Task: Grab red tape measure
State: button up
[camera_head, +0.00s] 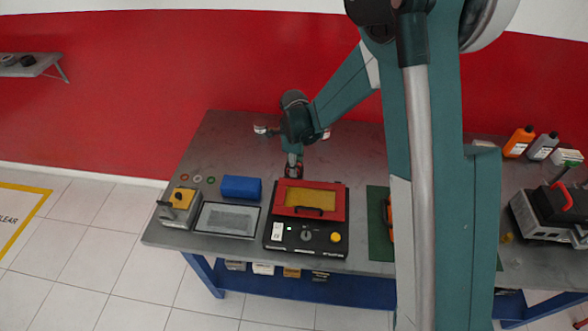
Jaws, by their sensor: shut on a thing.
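My gripper (294,168) points down at the back of the grey workbench, just behind the red-framed box. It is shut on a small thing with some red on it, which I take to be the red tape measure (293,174). The thing is tiny in this view and partly hidden by the fingers and by the box in front. I cannot tell whether it touches the bench top.
The red-framed box (338,202) with a yellow panel stands on a black control unit (306,236). To its left are a blue block (240,188), a grey tray (228,219) and a yellow-topped device (181,200). Bottles (518,142) stand far right. The bench's back left is clear.

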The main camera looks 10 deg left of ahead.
jog(key=shift+r+p, duration=0.65)
jog(key=shift+r, duration=4.35)
